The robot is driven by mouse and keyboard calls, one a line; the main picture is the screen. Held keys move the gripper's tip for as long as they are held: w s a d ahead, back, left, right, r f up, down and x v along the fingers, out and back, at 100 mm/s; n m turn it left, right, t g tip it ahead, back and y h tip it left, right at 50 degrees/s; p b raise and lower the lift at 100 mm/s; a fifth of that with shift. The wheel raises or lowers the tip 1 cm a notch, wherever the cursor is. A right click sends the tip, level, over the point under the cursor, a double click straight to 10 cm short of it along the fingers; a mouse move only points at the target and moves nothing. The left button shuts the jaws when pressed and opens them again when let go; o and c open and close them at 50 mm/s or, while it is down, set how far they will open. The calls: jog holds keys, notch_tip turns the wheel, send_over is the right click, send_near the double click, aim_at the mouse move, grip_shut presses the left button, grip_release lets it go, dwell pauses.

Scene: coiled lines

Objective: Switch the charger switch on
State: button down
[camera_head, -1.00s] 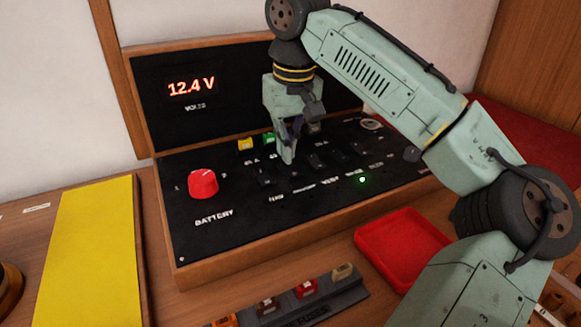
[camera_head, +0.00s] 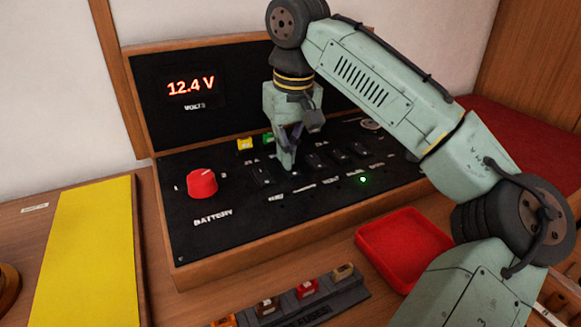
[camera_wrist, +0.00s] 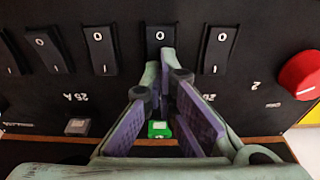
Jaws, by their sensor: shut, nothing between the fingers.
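The black panel (camera_head: 240,225) carries a row of black rocker switches. My gripper (camera_head: 287,168) points down at the second switch from the left, above a blurred label (camera_head: 304,187) that seems to read CHARGER. In the wrist view my gripper's fingers (camera_wrist: 166,72) are together and empty, with tips at the lower end of that charger switch (camera_wrist: 160,36). Its O end shows; the fingers hide the other end, so I cannot tell its position or whether they touch it. The first switch (camera_head: 262,176) also shows in the wrist view (camera_wrist: 215,50).
A red BATTERY knob (camera_head: 202,183) is to the left. A green lamp (camera_head: 363,179) glows on the panel. The display (camera_head: 192,86) reads 12.4 V. Yellow (camera_head: 245,143) and green (camera_head: 268,138) fuses sit behind the switches. A red tray (camera_head: 365,250) and fuse rack (camera_head: 340,300) lie in front.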

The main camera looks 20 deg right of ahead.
notch_tip(320, 180, up, 7)
jog(key=p, duration=0.7)
jog(key=shift+f, duration=0.1)
dwell(0.5)
